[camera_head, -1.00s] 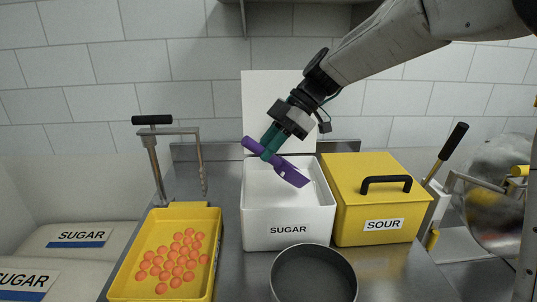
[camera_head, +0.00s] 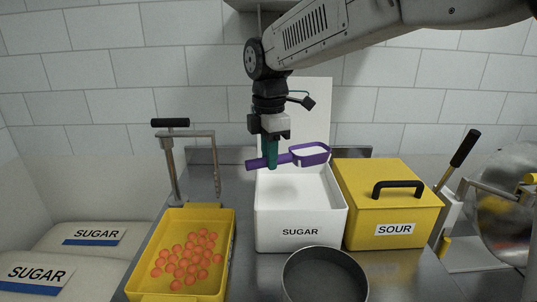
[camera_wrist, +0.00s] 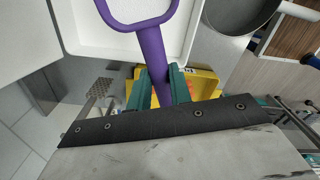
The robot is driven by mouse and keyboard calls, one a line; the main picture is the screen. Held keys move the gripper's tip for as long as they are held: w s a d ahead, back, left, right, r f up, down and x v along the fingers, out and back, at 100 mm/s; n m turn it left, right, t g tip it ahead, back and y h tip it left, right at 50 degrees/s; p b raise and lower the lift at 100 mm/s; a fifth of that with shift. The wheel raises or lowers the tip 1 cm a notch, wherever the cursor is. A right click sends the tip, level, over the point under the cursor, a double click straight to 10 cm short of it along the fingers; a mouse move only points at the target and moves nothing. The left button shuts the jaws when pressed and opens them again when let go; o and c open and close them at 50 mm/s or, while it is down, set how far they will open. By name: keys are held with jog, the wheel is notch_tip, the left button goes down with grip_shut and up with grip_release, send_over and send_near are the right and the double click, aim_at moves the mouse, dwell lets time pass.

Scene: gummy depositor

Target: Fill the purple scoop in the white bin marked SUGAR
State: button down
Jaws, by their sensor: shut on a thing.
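My gripper (camera_head: 270,157) points straight down and is shut on the handle of the purple scoop (camera_head: 313,159). In the wrist view, the green fingers of my gripper (camera_wrist: 160,84) clasp the purple handle (camera_wrist: 151,48). The scoop looks about level, its bowl to the right, above the open white bin marked SUGAR (camera_head: 275,222). White shows inside the scoop's rim and looks like sugar; how full it is I cannot tell. The bin's lid (camera_head: 312,105) stands upright behind it. The sugar inside the bin is hard to make out against its white walls.
A yellow box marked SOUR (camera_head: 365,215) with a black handle stands right of the bin. A dark round pan (camera_head: 324,285) is in front. A yellow tray (camera_head: 226,250) of orange balls is at left, with a lever stand (camera_head: 170,165) behind it.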

dwell(0.4)
jog(key=shift+r, duration=2.55)
